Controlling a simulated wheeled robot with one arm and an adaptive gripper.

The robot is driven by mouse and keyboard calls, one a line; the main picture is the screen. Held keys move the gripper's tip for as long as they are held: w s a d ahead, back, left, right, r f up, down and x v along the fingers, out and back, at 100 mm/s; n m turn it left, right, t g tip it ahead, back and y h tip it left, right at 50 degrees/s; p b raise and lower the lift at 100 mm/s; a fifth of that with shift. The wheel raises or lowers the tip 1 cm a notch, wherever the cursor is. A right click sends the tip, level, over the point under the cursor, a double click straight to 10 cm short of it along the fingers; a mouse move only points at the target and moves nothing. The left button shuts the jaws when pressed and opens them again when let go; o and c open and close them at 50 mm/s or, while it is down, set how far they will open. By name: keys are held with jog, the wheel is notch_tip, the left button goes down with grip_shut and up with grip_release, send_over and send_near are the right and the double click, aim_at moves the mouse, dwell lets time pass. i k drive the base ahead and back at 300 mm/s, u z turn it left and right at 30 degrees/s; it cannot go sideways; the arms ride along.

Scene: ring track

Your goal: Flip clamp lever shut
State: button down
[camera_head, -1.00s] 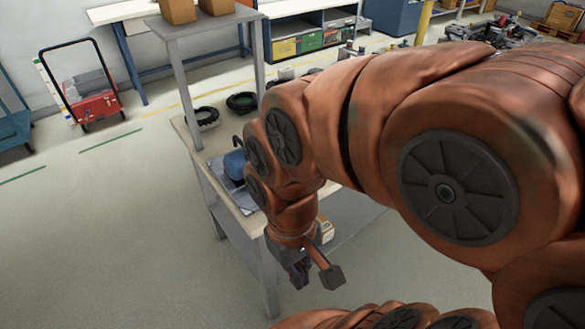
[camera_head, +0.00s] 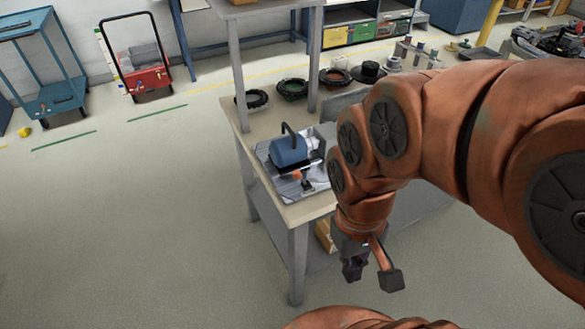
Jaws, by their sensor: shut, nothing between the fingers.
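A blue rounded block (camera_head: 289,150) with a dark upright bar or handle (camera_head: 290,132) sits on a grey metal plate (camera_head: 270,160) at the near end of the workbench. A small dark part with an orange-red spot (camera_head: 296,174) is in front of it on the plate. Which of these parts is the clamp lever I cannot tell at this size. My gripper (camera_head: 353,272) points down, shut and empty, in front and to the right of the bench's near corner, apart from the plate. My arm hides the bench's right side.
The workbench (camera_head: 262,125) has posts carrying an upper shelf. Several dark rings, one a black ring (camera_head: 252,98), lie along its back. A red-based cart (camera_head: 146,78) and a blue trolley (camera_head: 45,65) stand at the far left.

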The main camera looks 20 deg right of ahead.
aim_at(296, 174)
jog(key=k, duration=0.5)
jog(key=u, duration=1.45)
jog(key=i, duration=0.55)
jog(key=z, duration=0.05)
